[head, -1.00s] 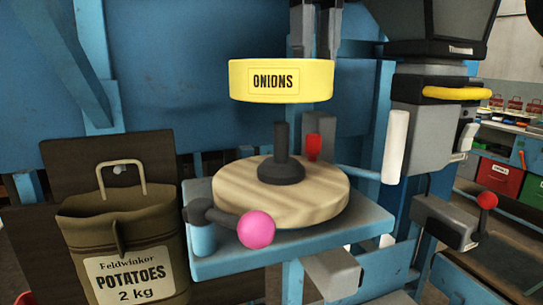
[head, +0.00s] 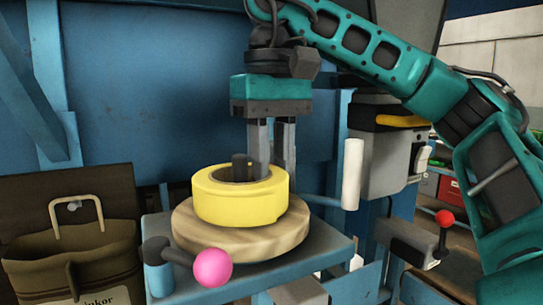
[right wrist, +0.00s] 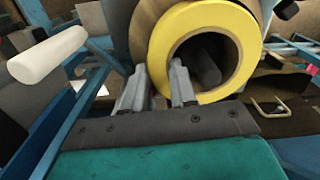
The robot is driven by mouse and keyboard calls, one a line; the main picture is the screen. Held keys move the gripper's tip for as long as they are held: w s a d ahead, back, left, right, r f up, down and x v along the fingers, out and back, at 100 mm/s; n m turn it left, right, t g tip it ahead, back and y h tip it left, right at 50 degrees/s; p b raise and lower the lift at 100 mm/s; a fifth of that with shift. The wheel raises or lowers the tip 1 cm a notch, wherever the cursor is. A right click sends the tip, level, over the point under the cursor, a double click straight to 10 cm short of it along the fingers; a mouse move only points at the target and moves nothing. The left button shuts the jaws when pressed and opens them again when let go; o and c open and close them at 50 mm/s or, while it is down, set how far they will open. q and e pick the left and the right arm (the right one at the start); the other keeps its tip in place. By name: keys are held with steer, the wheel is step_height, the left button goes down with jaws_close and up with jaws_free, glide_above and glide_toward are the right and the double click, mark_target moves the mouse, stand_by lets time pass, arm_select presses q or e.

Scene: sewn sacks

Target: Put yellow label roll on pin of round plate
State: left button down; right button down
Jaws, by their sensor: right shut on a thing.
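The yellow label roll (head: 240,208) is around the dark pin (head: 239,167), whose top shows in the roll's hole. The roll is low over the round wooden plate (head: 290,235); I cannot tell whether it touches the plate. My right gripper (head: 275,172) points down and is shut on the roll's wall, at the back right of the ring. In the right wrist view the roll (right wrist: 247,40) is at the fingertips (right wrist: 155,80), and the pin (right wrist: 205,66) shows inside its hole. My left gripper is not in view.
The plate stands on a blue bracket (head: 330,262). A pink ball knob (head: 213,268) is at its front, and a white cylinder (head: 353,174) stands to the right. A red-knobbed lever (head: 444,218) is farther right. A brown sack (head: 75,262) hangs at the left.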

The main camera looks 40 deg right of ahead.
steer(key=shift+f, duration=0.15)
steer(key=c, duration=1.2)
jaws_free()
step_height(320, 180, up, 12)
steer(key=shift+r, duration=0.2)
